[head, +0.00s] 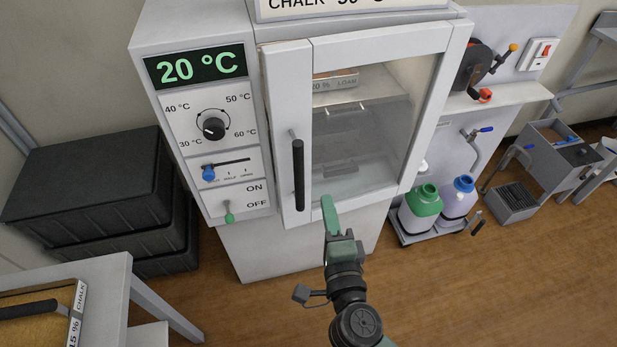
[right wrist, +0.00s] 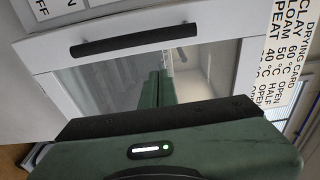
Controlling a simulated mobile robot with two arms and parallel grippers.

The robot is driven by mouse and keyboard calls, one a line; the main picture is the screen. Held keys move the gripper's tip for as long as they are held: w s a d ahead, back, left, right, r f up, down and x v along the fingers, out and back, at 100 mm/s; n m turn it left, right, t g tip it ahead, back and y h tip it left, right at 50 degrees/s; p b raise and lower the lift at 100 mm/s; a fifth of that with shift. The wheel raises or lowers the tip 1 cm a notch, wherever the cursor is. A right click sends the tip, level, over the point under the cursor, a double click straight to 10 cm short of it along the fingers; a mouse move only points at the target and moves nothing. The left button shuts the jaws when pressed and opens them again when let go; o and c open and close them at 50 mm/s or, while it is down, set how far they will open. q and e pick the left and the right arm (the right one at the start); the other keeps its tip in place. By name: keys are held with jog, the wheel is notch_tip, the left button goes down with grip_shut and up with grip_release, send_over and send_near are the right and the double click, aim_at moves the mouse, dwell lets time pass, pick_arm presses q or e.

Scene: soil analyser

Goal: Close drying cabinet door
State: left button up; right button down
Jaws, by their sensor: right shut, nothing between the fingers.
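The drying cabinet (head: 240,20) is a white box with a white-framed glass door (head: 378,40) on its front. A dark vertical handle (head: 298,175) sits on the door's left side. The door lies close to the cabinet front; I cannot tell whether it is fully flush. My right gripper (head: 328,205) is shut and empty, with its green fingertips in front of the door's lower part, right of the handle. In the right wrist view the shut fingers (right wrist: 160,88) point at the glass, beside the handle (right wrist: 135,38). Contact with the door cannot be told. My left gripper is not in view.
The control panel (head: 213,128) left of the door reads 20 °C. A labelled tray (head: 335,83) shows behind the glass. Black crates (head: 90,185) stand at left, a white table (head: 115,290) at lower left, and bottles (head: 420,208) on a low stand at right. Floor at lower right is clear.

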aim_at(300, 171)
jog(key=w+a, duration=0.3)
jog(key=w, duration=0.4)
jog(key=shift+w+a, duration=0.25)
jog(key=shift+w, duration=0.05)
jog(key=w, duration=0.1)
jog(key=w+a, duration=0.1)
jog(key=w+p, duration=0.1)
jog(key=shift+a+r, duration=0.1)
jog(key=shift+a, duration=0.15)
jog(key=shift+w+a+f, duration=0.15)
jog(key=shift+w+f, duration=0.1)
jog(key=shift+w, duration=0.05)
jog(key=shift+s+r, duration=0.1)
